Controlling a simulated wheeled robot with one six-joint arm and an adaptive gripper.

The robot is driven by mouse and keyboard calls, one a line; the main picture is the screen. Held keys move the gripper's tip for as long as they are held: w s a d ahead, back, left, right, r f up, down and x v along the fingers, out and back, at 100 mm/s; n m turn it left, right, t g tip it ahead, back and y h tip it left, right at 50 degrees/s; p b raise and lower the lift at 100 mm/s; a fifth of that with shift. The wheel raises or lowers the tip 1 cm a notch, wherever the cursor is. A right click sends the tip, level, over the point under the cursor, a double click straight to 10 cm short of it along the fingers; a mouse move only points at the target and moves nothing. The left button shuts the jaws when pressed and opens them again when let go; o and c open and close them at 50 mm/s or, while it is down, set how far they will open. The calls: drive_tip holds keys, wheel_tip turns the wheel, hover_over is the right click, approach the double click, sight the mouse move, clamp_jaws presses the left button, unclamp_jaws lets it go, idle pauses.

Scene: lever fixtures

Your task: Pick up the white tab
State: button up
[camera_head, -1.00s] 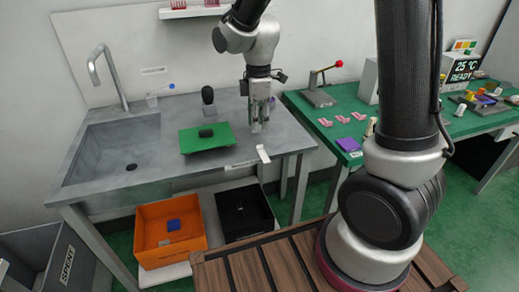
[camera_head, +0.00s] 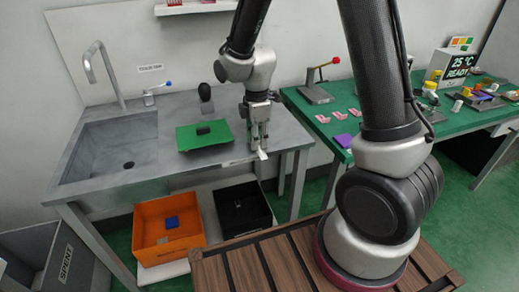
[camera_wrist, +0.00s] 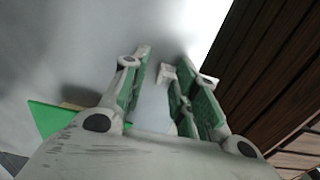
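The white tab (camera_head: 262,155) lies at the front edge of the grey counter, left of the green table. In the wrist view a small white piece, seemingly the tab (camera_wrist: 167,73), shows by the tip of the right finger, which hides part of it. My gripper (camera_head: 258,146) points down at the counter's front edge, just over the tab. In the wrist view my gripper (camera_wrist: 160,68) has its green-padded fingers apart, with grey counter visible between them. I cannot tell whether a finger touches the tab.
A green mat (camera_head: 217,138) with a black block (camera_head: 203,130) lies left of my gripper. A dark upright object (camera_head: 205,92) stands behind it. Orange (camera_head: 146,229) and black (camera_head: 225,219) bins sit below the counter. A red-knobbed lever (camera_head: 318,88) stands on the green table.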

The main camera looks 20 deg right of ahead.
clamp_jaws()
drive_tip(key=shift+r, duration=0.1)
